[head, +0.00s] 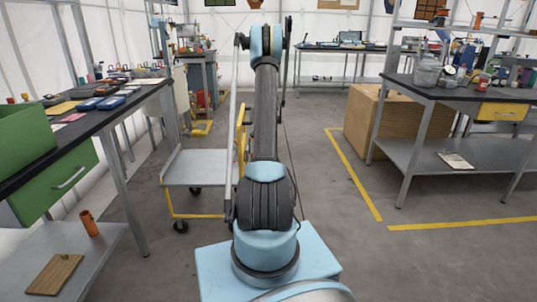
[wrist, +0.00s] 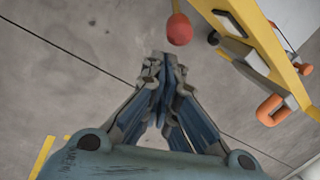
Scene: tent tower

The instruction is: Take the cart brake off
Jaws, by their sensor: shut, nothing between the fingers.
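The cart (head: 197,168) stands left of my arm in the head view, with a pale grey deck, a yellow frame and dark casters. The wrist view shows a yellow bar of it (wrist: 262,45) at the upper right. A red rounded knob (wrist: 179,30) lies just beyond and slightly right of my fingertips. An orange loop (wrist: 272,110) and a small orange-red knob (wrist: 304,69) are farther right. I cannot tell which of these is the brake. My gripper (wrist: 162,62) is shut and empty, apart from the yellow bar. In the head view my arm hides the gripper and part of the cart.
A workbench with a green drawer (head: 60,180) stands at the left. Another bench (head: 450,95) and a large brown box (head: 380,125) are at the right. Yellow tape (head: 355,175) marks the floor. The floor right of my arm is clear.

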